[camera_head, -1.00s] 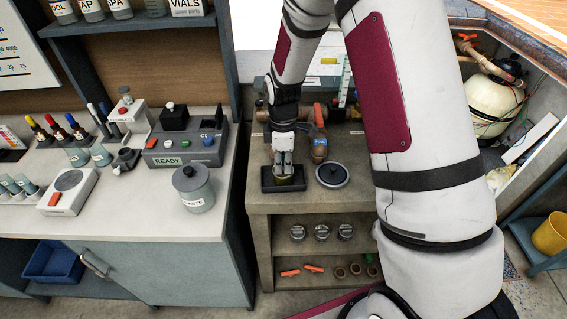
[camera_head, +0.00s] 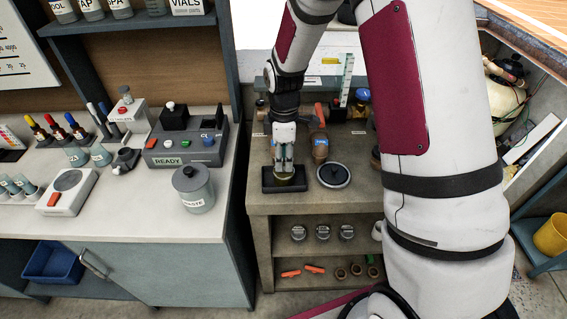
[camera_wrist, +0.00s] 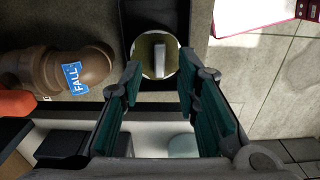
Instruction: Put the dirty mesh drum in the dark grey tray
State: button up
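The dirty mesh drum (camera_head: 291,184) is a short olive-green cylinder standing in the dark grey tray (camera_head: 268,189) on the workbench. In the wrist view the drum (camera_wrist: 144,48) shows end-on as a pale round with a grey bar across it, inside the dark tray (camera_wrist: 127,20). My gripper (camera_head: 285,168) points down just above the drum. In the wrist view my gripper (camera_wrist: 160,77) is open, its teal-padded fingers apart, with the drum just beyond the fingertips. The fingers partly hide the drum in the head view.
A round dark lid-like disc (camera_head: 333,175) lies right of the tray. A brown pipe elbow labelled FALL (camera_wrist: 62,72) stands close beside the tray. The left counter holds a waste canister (camera_head: 193,188). A lower shelf (camera_head: 320,252) holds several small fittings.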

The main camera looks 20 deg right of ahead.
aim_at(284, 167)
jog(key=s+r+m+t, duration=0.1)
jog(key=s+r+m, duration=0.15)
jog(key=r, duration=0.45)
jog(key=s+r+m+t+b, duration=0.15)
jog(key=s+r, duration=0.25)
jog(key=r, duration=0.4)
jog(key=s+r+m, duration=0.3)
jog(key=r, duration=0.4)
jog(key=s+r+m+t, duration=0.1)
jog(key=s+r+m, duration=0.1)
jog(key=s, duration=0.4)
jog(key=s+r+m+t, duration=0.2)
jog(key=s+m, duration=0.3)
jog(key=s, duration=0.2)
jog(key=shift+s+d+r, duration=0.15)
jog(key=shift+s+r, duration=0.1)
jog(key=shift+r, duration=0.05)
